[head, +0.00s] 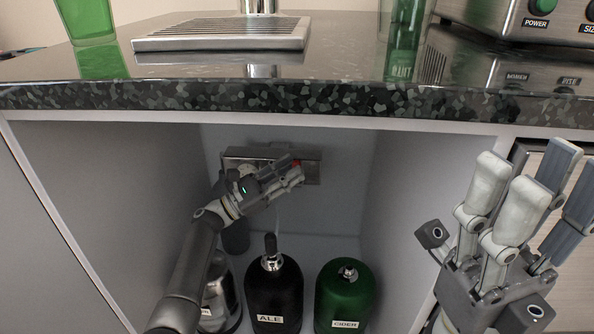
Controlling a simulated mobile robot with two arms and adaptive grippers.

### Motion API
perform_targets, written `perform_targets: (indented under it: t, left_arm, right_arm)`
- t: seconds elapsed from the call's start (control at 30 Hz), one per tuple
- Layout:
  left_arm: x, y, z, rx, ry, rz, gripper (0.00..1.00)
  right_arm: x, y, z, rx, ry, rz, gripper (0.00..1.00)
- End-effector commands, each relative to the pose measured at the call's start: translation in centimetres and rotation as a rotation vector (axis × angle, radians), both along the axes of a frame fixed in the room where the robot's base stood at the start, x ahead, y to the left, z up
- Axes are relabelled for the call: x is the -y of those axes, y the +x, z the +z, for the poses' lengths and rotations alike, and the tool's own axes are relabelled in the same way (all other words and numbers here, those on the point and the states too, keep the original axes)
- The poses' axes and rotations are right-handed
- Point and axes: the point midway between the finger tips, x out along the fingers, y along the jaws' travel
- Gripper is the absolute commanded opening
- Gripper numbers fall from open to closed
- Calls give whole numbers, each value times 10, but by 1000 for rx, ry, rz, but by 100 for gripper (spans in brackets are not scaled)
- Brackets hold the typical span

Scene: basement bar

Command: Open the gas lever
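A metal panel (312,170) is on the back wall inside the open cabinet under the counter. A small red part (297,163) shows on it, mostly hidden behind my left gripper; I cannot make out a lever's shape or position. My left gripper (290,172) reaches into the cabinet in front of the panel, its fingers pointing right, close to the red part. I cannot tell whether it touches anything or how far its fingers are closed. My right gripper (500,205) is outside the cabinet at the right, fingers up and spread, empty.
Below the panel stand a black bottle labelled ALE (273,298), a green bottle labelled CIDER (344,297) and a metallic container (222,300). The dark counter edge (250,98) hangs above my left arm. A drip tray (222,34) and green glass (88,20) are on top.

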Motion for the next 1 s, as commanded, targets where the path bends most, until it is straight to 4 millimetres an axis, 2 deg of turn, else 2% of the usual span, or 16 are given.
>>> perform_targets:
  t: [0.2,0.53,0.77,1.0]
  left_arm:
    - [18,10,7,-2,0,-1,28]
    - [21,12,9,-2,0,-1,28]
    - [21,12,9,-1,0,0,0]
    - [20,12,9,-1,0,0,0]
  right_arm:
    - [-1,-1,2,23,-1,0,48]
    - [-1,-2,4,26,-2,0,48]
    - [-1,-2,4,26,-2,0,48]
    - [-1,-2,3,26,-2,0,48]
